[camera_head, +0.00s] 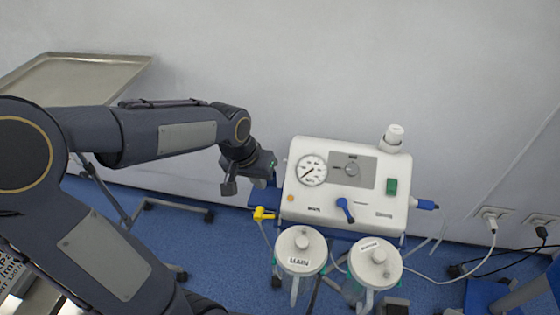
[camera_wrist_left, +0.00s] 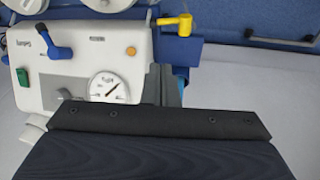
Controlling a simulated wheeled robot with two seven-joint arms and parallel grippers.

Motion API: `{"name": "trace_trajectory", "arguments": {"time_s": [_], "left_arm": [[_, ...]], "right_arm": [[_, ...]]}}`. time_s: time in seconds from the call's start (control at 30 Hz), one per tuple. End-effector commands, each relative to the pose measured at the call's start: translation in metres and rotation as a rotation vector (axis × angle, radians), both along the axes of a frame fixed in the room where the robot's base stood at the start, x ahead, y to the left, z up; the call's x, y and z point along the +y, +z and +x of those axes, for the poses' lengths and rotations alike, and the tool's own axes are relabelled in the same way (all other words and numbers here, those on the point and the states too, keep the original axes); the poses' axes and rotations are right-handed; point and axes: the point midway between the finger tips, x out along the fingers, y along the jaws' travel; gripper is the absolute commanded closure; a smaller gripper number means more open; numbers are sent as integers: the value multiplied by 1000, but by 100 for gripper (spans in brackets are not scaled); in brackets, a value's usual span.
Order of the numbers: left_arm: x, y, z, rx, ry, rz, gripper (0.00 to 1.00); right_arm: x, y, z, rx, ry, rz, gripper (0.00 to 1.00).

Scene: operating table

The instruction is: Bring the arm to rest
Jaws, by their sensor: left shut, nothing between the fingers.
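My left arm reaches in from the left in the head view. Its gripper (camera_head: 268,172) is beside the left edge of the white suction machine (camera_head: 330,212), shut and empty. In the left wrist view, the dark gripper body fills the lower part, and part of a finger (camera_wrist_left: 168,88) shows next to the machine (camera_wrist_left: 80,68). I cannot tell whether the gripper touches the machine. My right gripper is not in view.
The machine has a round gauge (camera_head: 312,170), a blue lever (camera_head: 345,209), a yellow valve (camera_head: 263,214) and a green switch (camera_head: 391,186). Two lidded jars (camera_head: 301,250) (camera_head: 375,263) hang in front. A metal tray (camera_head: 85,80) stands at the left. Cables run to wall sockets (camera_head: 493,216) at the right.

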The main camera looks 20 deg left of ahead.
Motion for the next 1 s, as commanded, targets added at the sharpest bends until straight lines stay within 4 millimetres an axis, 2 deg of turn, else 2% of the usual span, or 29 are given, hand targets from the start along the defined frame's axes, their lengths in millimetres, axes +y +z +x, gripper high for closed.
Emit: {"name": "trace_trajectory", "arguments": {"time_s": [0.17, 0.27, 0.37, 0.5, 0.63, 0.8, 1.0], "left_arm": [[0, 2, -1, 0, 0, 0, 100], [0, 14, -8, -12, 2, -8, 100], [-3, 45, -29, -43, 10, -37, 100], [-13, 96, -79, -108, 16, -102, 100], [-28, 126, -121, -168, 10, -158, 100], [-42, 141, -153, -224, 1, -204, 100], [-48, 140, -162, -239, -4, -219, 100]], "right_arm": [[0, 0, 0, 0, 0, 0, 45], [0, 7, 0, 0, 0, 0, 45], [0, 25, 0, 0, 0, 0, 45], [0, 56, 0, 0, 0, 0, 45], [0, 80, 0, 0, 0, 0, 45], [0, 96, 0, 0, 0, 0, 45], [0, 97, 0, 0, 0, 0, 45]]}}
